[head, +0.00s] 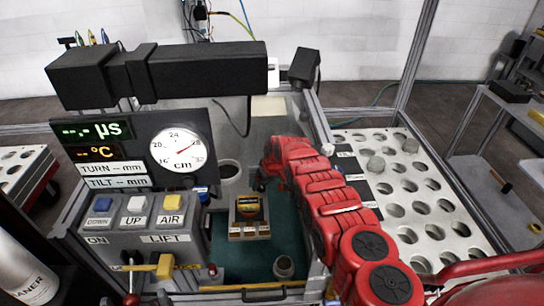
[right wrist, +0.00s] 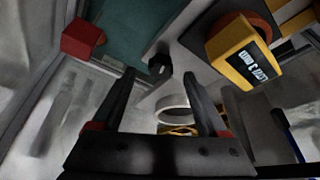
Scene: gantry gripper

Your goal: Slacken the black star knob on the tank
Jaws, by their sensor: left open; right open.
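The black star knob (right wrist: 159,65) shows in the right wrist view on a grey bracket, just beyond and between the tips of my right gripper (right wrist: 160,75). The two black fingers are open and apart, with the knob centred in the gap. I cannot tell whether the tips have reached its sides. In the head view my red right arm reaches from the lower right to the tank (head: 285,240), which has a teal floor. The arm's end hides most of the knob area there. My left gripper is not in view.
A control panel with LIFT buttons (head: 150,215) and a dial stands left. A perforated metal table (head: 400,190) is at right.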

